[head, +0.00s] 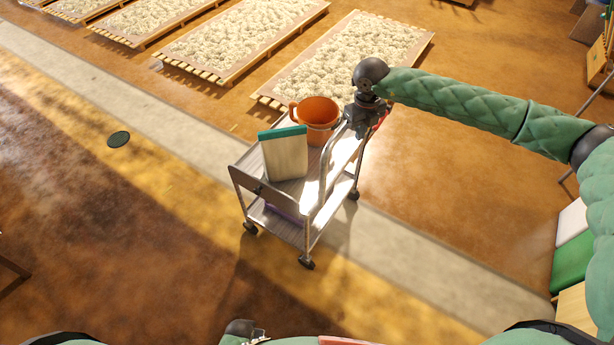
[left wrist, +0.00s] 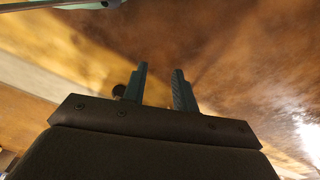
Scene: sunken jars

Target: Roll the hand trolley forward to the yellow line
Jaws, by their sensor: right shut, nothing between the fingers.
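The hand trolley (head: 257,190) stands upright on its casters in the middle of the head view, with two shelves and a metal handle (head: 329,172). A wide yellow band (head: 190,190) runs diagonally across the floor beside a grey strip; the trolley's near casters are at this band. My right gripper (head: 362,124) is at the trolley's far right corner, by the handle's upper end; its fingers are shut and hold nothing. Contact with the handle is unclear. My left gripper (left wrist: 159,72) is open and empty over bare floor in the left wrist view.
An orange mug-like pot (head: 318,113) and a white box with a teal top (head: 284,157) stand on the trolley. Pallets of pale lumps (head: 347,58) lie beyond. A dark round floor disc (head: 118,139) is at left. Near floor is clear; panels (head: 572,262) stand at right.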

